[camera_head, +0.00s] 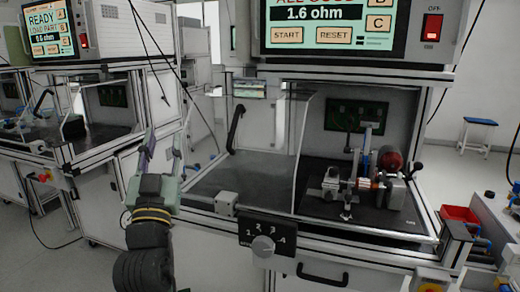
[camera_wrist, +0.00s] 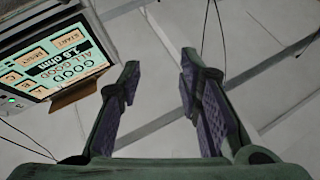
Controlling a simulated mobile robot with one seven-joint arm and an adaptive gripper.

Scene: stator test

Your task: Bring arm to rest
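My gripper (camera_head: 160,160) is raised in front of the test station, left of its open bay, with the fingers pointing up. In the wrist view my gripper (camera_wrist: 158,88) is open. Its two purple-padded fingers stand apart with nothing between them. My arm rises from the bottom of the head view and does not touch the station there, as far as I can tell.
The station's screen (camera_head: 330,20) reads 1.6 ohm. A fixture with a copper and red part (camera_head: 388,165) stands in the bay's right side. A selector knob (camera_head: 263,246) sits on the front. A red bin (camera_head: 459,214) is at right; a second station (camera_head: 65,110) is at left.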

